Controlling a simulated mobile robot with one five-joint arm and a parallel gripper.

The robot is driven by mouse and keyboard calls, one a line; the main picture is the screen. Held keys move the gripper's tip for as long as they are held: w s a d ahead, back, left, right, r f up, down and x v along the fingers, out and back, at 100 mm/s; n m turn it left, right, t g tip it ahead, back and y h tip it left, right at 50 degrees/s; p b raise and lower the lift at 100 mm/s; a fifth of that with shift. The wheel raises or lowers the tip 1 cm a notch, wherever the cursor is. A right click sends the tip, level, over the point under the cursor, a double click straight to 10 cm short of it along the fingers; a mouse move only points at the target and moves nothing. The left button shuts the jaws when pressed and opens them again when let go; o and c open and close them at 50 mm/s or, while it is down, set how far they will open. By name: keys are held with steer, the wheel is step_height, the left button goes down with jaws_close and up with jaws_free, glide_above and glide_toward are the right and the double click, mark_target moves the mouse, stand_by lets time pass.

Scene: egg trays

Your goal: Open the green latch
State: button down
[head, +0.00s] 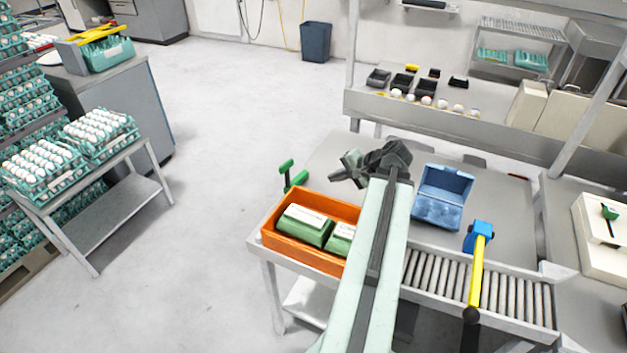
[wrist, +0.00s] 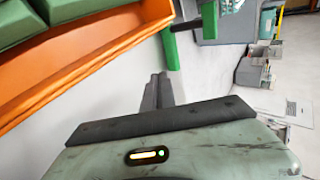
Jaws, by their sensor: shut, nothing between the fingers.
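A green latch with upright bars (head: 289,177) stands at the table's left end, behind the orange crate. Its green bars also show at the top of the wrist view (wrist: 171,48). My gripper (head: 343,178) is to the right of the green latch in the head view, above the table and apart from it. In the wrist view its dark fingers (wrist: 158,92) are together and empty, below the green bars. A second green handle (head: 609,212) is on a white box at the far right.
The orange crate (head: 262,237) with green cartons is in front of my gripper; its rim fills the wrist view's upper left (wrist: 100,62). A blue open egg carton (head: 440,190), a yellow-handled blue tool (head: 477,270) and a roller conveyor (head: 520,297) lie to the right.

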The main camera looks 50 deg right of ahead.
mark_target(300, 176)
steer(key=b+x, duration=0.3)
steer(key=x, duration=0.2)
steer(key=b+x, duration=0.4)
steer(key=x, duration=0.1)
steer(key=shift+d+f, duration=0.15)
steer(key=shift+f, duration=0.25)
steer(key=shift+w+r+p, duration=0.2)
steer(key=shift+w, duration=0.4)
steer(key=shift+w+r+p, duration=0.15)
steer(key=shift+w+r, duration=0.1)
steer(key=shift+w, duration=0.35)
steer(key=shift+w+a, duration=0.25)
steer(key=shift+w, duration=0.35)
steer(key=shift+w+d+n+y, duration=0.25)
steer(key=shift+w+n+y, duration=0.2)
steer(key=shift+w, duration=0.4)
steer(key=shift+w+r, duration=0.1)
steer(key=shift+w, duration=0.1)
steer(key=shift+a, duration=0.1)
steer(key=shift+s, duration=0.1)
